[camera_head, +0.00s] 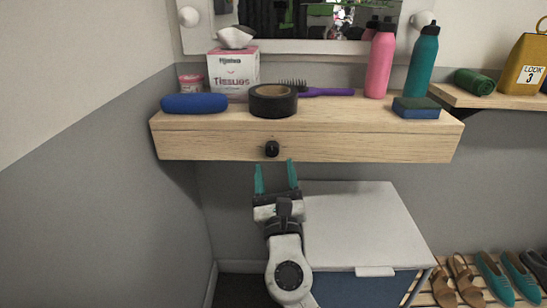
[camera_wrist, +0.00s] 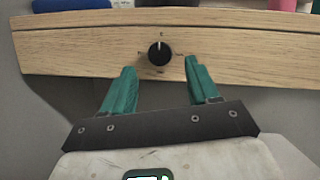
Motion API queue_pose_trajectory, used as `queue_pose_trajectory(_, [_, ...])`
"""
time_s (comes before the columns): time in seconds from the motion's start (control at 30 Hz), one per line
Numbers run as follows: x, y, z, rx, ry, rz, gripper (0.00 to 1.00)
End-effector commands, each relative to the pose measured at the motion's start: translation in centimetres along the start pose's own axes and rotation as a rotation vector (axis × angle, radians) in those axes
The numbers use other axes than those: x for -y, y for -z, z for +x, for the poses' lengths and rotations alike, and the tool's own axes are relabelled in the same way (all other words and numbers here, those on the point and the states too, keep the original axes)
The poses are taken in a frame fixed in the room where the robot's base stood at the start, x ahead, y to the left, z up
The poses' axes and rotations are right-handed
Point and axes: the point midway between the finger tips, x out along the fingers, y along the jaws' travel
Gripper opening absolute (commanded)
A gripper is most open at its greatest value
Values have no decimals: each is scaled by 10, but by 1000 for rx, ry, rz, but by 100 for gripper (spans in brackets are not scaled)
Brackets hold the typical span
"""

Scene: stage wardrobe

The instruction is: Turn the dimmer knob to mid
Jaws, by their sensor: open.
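The black dimmer knob (camera_head: 271,149) sits on the front face of the wooden shelf (camera_head: 400,145). In the wrist view the knob (camera_wrist: 159,53) shows a pale pointer line at its top, pointing up, with small printed marks around it that are too small to read. My gripper (camera_head: 276,170) has two teal fingers and is open and empty. In the wrist view the fingertips of my gripper (camera_wrist: 160,68) stand on either side of and just below the knob, apart from it.
A white-lidded chest (camera_head: 360,220) stands below. Shoes lie at lower right.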

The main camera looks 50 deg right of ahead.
Motion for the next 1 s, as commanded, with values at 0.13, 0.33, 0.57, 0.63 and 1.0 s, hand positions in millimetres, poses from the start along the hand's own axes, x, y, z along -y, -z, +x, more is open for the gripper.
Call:
queue_pose_trajectory(0.13, [0, -1, 23, 1, 1, 1, 60])
queue_pose_trajectory(0.33, [0, 0, 37, 0, 1, 0, 60])
queue_pose_trajectory(0.57, [0, 0, 39, -1, 0, 1, 60])
queue_pose_trajectory(0.63, [0, 0, 38, 0, 0, 1, 60])
queue_pose_trajectory(1.0, [0, 0, 38, 0, 0, 1, 25])
